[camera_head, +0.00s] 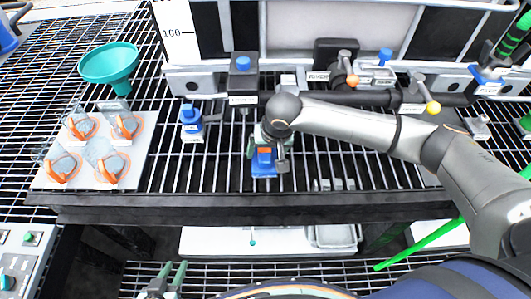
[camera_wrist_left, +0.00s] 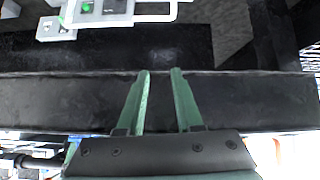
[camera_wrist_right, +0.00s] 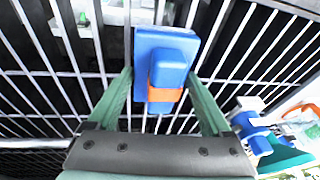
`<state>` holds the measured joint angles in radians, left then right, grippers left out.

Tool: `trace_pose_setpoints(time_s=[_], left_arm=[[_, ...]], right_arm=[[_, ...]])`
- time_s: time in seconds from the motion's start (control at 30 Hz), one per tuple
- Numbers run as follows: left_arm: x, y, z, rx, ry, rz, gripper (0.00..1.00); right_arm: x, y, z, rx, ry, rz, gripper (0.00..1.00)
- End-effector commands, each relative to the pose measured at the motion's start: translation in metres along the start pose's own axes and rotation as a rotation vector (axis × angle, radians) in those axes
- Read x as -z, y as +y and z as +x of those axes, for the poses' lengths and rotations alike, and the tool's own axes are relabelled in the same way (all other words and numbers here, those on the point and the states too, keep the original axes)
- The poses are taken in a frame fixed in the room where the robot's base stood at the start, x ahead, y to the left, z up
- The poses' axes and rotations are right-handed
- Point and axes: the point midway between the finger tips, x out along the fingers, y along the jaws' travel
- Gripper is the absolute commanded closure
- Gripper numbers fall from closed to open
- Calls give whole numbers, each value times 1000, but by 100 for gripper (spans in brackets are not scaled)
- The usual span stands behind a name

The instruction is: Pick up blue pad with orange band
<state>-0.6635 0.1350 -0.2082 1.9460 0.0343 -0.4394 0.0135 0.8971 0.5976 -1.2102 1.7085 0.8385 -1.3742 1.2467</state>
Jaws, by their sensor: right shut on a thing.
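The blue pad with the orange band (camera_wrist_right: 168,65) is between the green fingers of my right gripper (camera_wrist_right: 163,95), which are shut on it. In the head view the pad (camera_head: 264,170) shows at the grated rack, below my right wrist, which hides part of it. I cannot tell whether it touches the grating. My left gripper (camera_head: 170,275) is low at the front, below the rack's edge. In the left wrist view its two fingers (camera_wrist_left: 159,75) stand a little apart with nothing between them.
A white board (camera_head: 140,145) with several orange-ringed knobs lies on the rack's left. A teal funnel (camera_head: 109,63) stands behind it. A blue-topped valve (camera_head: 191,122) stands left of my right gripper. Pipes and valves (camera_head: 410,100) line the back. A dark beam (camera_head: 130,208) edges the rack.

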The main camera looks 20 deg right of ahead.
Motion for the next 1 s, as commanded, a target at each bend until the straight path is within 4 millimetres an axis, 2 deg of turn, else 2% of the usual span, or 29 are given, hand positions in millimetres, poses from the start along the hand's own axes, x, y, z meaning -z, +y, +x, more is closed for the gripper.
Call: trace_pose_setpoints(time_s=[0.27, 0.37, 0.57, 0.73, 1.0], left_arm=[[2, -1, -5, 4, 0, -1, 65], [5, -3, -8, 8, 4, -1, 65], [4, -10, -13, 24, -3, -1, 65], [4, -11, -14, 28, 0, -2, 65], [6, -11, -16, 28, 4, -4, 65]], right_arm=[[8, -3, -33, 2, 1, 1, 71], [4, 7, -52, 1, 1, 0, 71], [-5, 31, -103, -1, 3, 0, 71], [-24, 65, -129, -5, 1, 2, 71], [-39, 91, -152, -1, 0, 2, 71]])
